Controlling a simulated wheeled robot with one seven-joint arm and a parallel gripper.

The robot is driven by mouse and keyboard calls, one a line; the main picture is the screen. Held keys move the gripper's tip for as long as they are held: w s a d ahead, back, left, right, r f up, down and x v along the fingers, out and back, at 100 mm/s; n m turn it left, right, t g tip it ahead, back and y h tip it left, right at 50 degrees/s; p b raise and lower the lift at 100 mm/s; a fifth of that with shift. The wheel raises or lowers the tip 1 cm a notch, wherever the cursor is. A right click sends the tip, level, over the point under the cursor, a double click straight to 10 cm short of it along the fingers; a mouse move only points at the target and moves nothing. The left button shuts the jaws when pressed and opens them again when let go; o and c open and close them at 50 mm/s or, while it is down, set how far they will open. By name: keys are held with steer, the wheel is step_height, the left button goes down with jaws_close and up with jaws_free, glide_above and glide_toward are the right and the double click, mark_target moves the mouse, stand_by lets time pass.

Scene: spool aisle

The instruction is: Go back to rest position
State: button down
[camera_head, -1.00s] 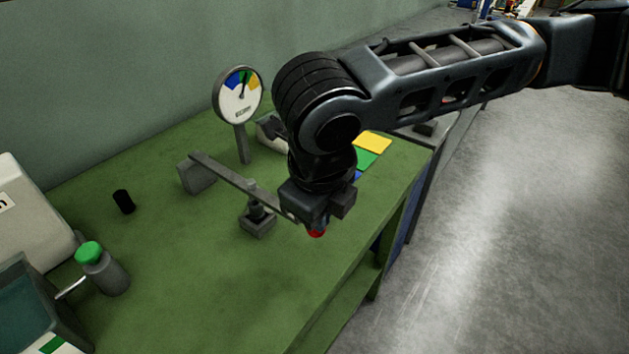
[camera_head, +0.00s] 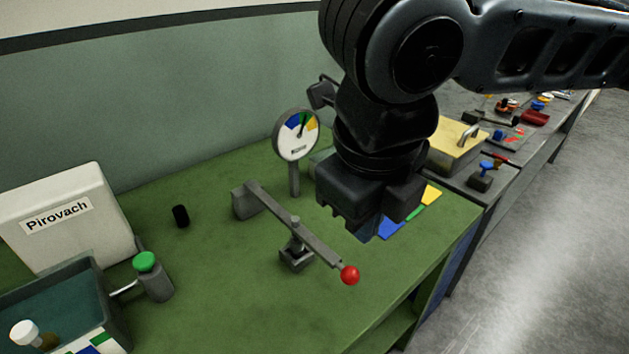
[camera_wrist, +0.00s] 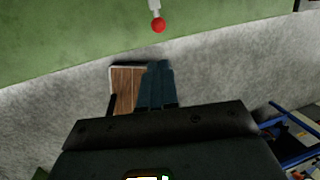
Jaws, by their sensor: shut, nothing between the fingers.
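My gripper (camera_head: 366,230) hangs from my arm above the right part of the green bench (camera_head: 270,325). Its fingers point down and are shut with nothing between them; they also show in the wrist view (camera_wrist: 158,85). A grey lever (camera_head: 318,248) with a red ball knob (camera_head: 350,275) stands on the bench, to the lower left of my gripper and apart from it. The red knob also shows at the top of the wrist view (camera_wrist: 158,25). A round gauge (camera_head: 297,136) stands behind the lever, its needle near the green band.
Blue, green and yellow cards (camera_head: 430,194) lie near the bench's right edge, partly hidden by my gripper. A green-capped canister (camera_head: 152,278), a black cylinder (camera_head: 181,216) and a box labelled Pirovach (camera_head: 75,222) are at left. Grey floor (camera_head: 560,230) is open at right.

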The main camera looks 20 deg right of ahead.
steer(key=a+r+m+t+y, duration=0.1)
steer(key=a+r+m+y, duration=0.1)
steer(key=a+y, duration=0.5)
steer(key=a+r+m+y, duration=0.2)
steer(key=a+y, duration=0.1)
steer(key=a, duration=0.9)
steer(key=w+a+r+m+t+y, duration=0.1)
steer(key=a+r+m+t+y, duration=0.4)
steer(key=r+m+y, duration=0.5)
steer(key=s+d+f+m+t+h, duration=0.2)
steer(key=d+f+m+t+h, duration=0.4)
steer(key=f+m, duration=0.4)
steer(key=s+d+f+m+t+h, duration=0.2)
steer(key=d+f+m+t+h, duration=0.2)
steer(key=d+f+m+h, duration=0.6)
steer(key=s+d+f+m+g, duration=0.1)
steer(key=s+d, duration=0.3)
steer(key=s, duration=0.4)
steer(key=s+d+f+m+g+h, duration=0.1)
steer(key=s+d+f, duration=0.3)
steer(key=s, duration=0.4)
steer(key=s+d+f+m+g+h, duration=0.1)
steer(key=s+d+f+m, duration=0.1)
steer(key=s, duration=0.6)
steer(key=shift+d+f+m, duration=0.3)
steer(key=shift+d+m, duration=0.4)
steer(key=shift+d, duration=0.45)
